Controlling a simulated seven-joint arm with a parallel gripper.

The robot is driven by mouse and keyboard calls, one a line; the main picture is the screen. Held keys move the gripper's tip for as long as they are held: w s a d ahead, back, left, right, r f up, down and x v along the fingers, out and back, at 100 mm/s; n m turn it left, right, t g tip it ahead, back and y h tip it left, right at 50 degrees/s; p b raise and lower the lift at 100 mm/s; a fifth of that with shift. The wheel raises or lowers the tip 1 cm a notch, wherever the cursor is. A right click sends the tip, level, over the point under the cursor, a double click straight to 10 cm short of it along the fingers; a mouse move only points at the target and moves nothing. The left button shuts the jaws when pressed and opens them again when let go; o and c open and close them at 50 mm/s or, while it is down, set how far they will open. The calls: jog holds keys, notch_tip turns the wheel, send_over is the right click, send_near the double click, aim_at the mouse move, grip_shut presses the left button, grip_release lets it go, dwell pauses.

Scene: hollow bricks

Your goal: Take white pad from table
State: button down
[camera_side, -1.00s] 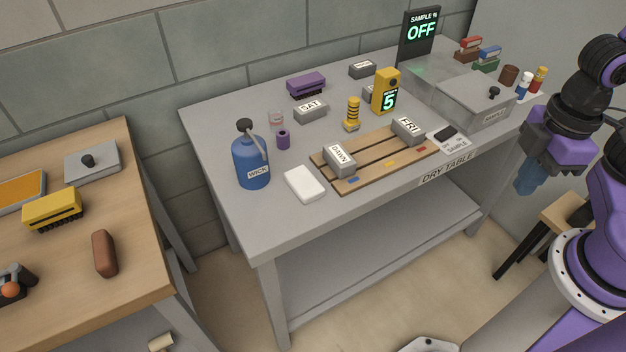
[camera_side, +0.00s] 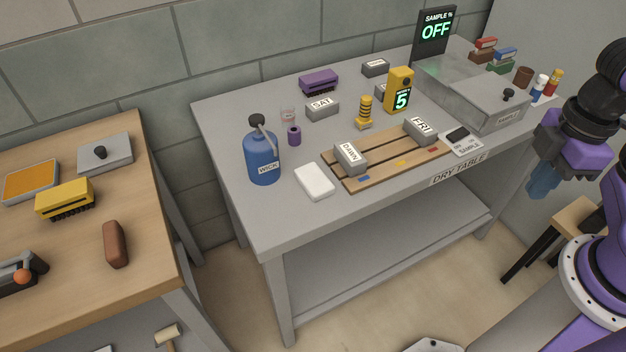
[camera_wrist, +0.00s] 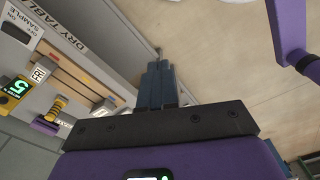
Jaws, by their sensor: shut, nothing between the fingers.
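The white pad (camera_side: 315,181) lies flat on the grey table (camera_side: 235,226) near its front left part, between the blue bottle marked WICK (camera_side: 262,160) and the wooden slatted rack (camera_side: 395,165). My gripper (camera_side: 538,190) hangs at the right, in front of the table's right end and well away from the pad. In the wrist view its blue fingers (camera_wrist: 160,72) are together with nothing between them. The pad is not visible in the wrist view.
The rack holds grey bricks marked DAWN (camera_side: 350,158) and FRI (camera_side: 420,131). A yellow meter (camera_side: 399,88) reading 5 and a purple brush (camera_side: 319,82) stand behind. A wooden bench (camera_side: 70,270) stands at the left.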

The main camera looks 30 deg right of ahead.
jog(key=shift+c, duration=0.5)
grip_release()
